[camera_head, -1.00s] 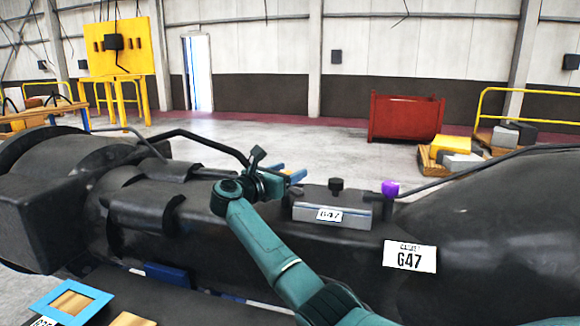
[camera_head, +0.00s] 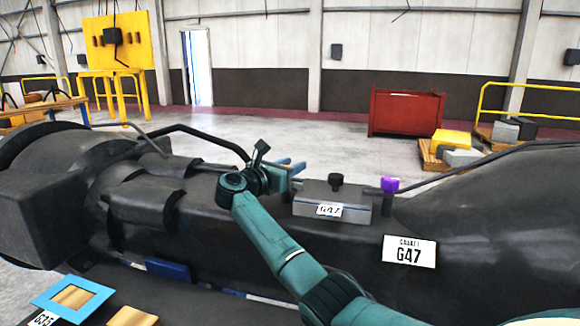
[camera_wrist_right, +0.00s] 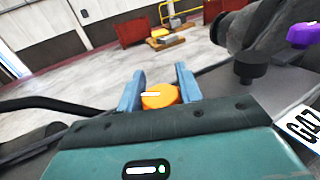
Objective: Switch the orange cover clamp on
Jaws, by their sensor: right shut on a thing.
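The orange cover clamp (camera_wrist_right: 160,97) is a small round orange knob with a white mark on top, seen in the right wrist view. My right gripper (camera_wrist_right: 160,88) has one blue finger on each side of it and is shut on it. In the head view, my right gripper (camera_head: 291,167) is above the long dark casting, left of the grey box labelled G47 (camera_head: 320,197). The clamp is hidden behind my wrist and fingers there. My left gripper is in neither view.
A black knob (camera_head: 336,180) and a purple knob (camera_head: 389,184) stand right of my right gripper. A bent dark bar (camera_head: 205,139) reaches close to my wrist from the left. A blue frame (camera_head: 74,298) lies at the lower left. A red bin (camera_head: 405,114) stands far behind on open floor.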

